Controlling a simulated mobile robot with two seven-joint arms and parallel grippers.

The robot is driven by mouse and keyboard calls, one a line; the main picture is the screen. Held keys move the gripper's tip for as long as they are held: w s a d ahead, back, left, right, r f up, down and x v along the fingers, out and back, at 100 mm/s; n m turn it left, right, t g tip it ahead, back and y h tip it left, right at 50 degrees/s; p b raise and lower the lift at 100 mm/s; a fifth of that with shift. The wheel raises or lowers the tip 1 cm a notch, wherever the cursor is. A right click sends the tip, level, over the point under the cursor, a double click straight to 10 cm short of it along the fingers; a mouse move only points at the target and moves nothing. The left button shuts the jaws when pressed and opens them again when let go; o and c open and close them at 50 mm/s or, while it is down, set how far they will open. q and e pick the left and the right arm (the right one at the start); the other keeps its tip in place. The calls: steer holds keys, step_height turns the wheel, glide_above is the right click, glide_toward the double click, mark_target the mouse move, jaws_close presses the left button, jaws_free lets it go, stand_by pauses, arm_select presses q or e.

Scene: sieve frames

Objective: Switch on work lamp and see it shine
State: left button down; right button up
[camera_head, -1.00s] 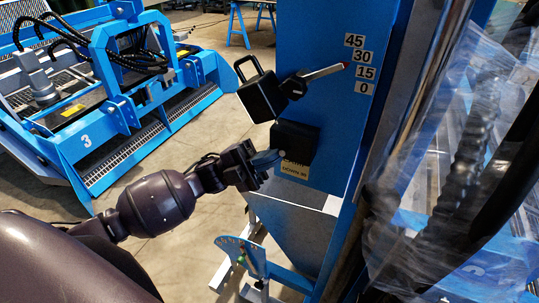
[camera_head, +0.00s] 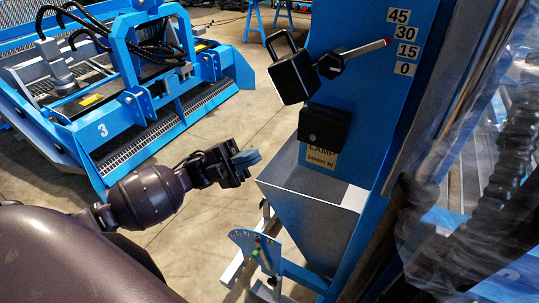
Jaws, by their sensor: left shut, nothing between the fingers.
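The work lamp appears to be the black boxy head with a loop handle (camera_head: 293,77) on the blue post (camera_head: 350,90). No glow shows on it. A pale pointer (camera_head: 364,49) with a red tip runs from its pivot to the scale plates and ends between 30 and 15. Below the lamp sits a black box (camera_head: 323,126), above a label (camera_head: 320,157) reading "LAMP" and "DOWN 30". No switch is clearly visible. My left gripper (camera_head: 247,158) is shut and empty, left of and apart from the black box. My right gripper is not in view.
A grey hopper (camera_head: 313,215) stands below the label. A blue plate with marks (camera_head: 255,247) is low in front. A blue machine marked 3 (camera_head: 120,125) stands at left, and plastic-wrapped parts (camera_head: 480,180) at right. Floor between is clear.

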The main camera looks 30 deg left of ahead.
arm_select(q)
steer(key=shift+v, duration=1.45)
steer(key=shift+s+r, duration=0.1)
steer(key=shift+s, duration=0.05)
steer(key=w+f+n+t+y, duration=0.3)
steer(key=w+n+t+y, duration=0.55)
steer(key=n+t, duration=0.3)
step_height(320, 180, down, 10)
steer(key=s+a+n+t+y, duration=0.1)
steer(key=s+a+n+y, duration=0.1)
steer(key=n+y, duration=0.75)
steer(key=s+d+f+n+g+y, duration=0.2)
steer(key=s+f+n+y, duration=0.1)
steer(key=s+f, duration=0.4)
steer(key=s+d+f+n+g+y, duration=0.3)
steer(key=s+f+n, duration=0.2)
steer(key=s+f, duration=0.3)
steer(key=shift+s+f+n+g, duration=0.25)
steer(key=shift+s+n+g, duration=0.15)
steer(key=shift+s, duration=0.8)
